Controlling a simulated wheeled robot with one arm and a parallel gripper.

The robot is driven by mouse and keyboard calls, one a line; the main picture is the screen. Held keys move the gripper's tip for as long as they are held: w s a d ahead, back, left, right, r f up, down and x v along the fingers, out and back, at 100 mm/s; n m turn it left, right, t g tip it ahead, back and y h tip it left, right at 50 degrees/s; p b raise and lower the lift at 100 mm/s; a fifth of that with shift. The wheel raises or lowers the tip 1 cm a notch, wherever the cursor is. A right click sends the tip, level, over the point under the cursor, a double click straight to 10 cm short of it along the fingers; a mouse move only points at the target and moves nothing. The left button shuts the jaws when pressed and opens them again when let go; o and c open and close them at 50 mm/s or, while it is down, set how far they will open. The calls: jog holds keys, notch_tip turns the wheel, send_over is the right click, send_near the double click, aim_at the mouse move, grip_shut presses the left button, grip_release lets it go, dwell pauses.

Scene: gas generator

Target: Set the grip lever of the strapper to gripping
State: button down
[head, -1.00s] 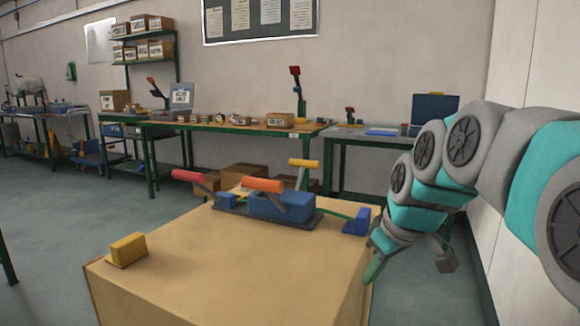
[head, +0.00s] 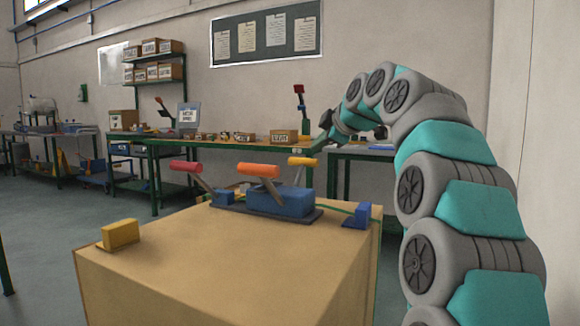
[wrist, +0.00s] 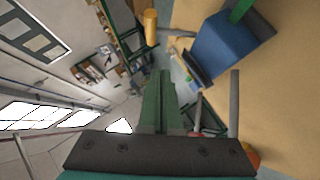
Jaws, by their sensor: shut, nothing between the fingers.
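The strapper, a blue body (head: 282,203) on a dark base, sits on top of a large tan box (head: 240,250). It has three levers on grey rods: a red handle (head: 186,166) at left, an orange handle (head: 258,171) in the middle and a yellow handle (head: 303,161) at right. Which one is the grip lever is not marked. My gripper (head: 328,122) is raised above and behind the strapper's right end, touching nothing. In the wrist view its green fingers (wrist: 160,100) are shut and empty, with the blue body (wrist: 222,48) and yellow handle (wrist: 150,27) beyond.
A yellow block (head: 121,234) sits at the box's front left corner, and a small blue block (head: 358,215) at its right edge. A green-legged workbench (head: 215,144) with small boxes stands behind. Open floor lies to the left.

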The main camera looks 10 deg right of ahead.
jog(key=shift+w+a+r+n+t, duration=0.15)
jog(key=shift+w+r+n+t, duration=0.2)
jog(key=shift+w+r, duration=0.2)
send_near(299, 159)
jog(key=w+a, duration=0.2)
jog(key=a, duration=0.1)
jog(key=shift+w+d+f+p, duration=0.35)
jog(key=shift+w+f, duration=0.25)
jog(key=shift+w, duration=0.15)
jog(key=shift+w+d+f+p, duration=0.25)
jog(key=shift+w+d+f, duration=0.15)
jog(key=shift+w+f, duration=0.3)
jog(key=shift+w+r+p, duration=0.1)
jog(key=shift+r+p, duration=0.05)
jog(key=shift+p, duration=0.25)
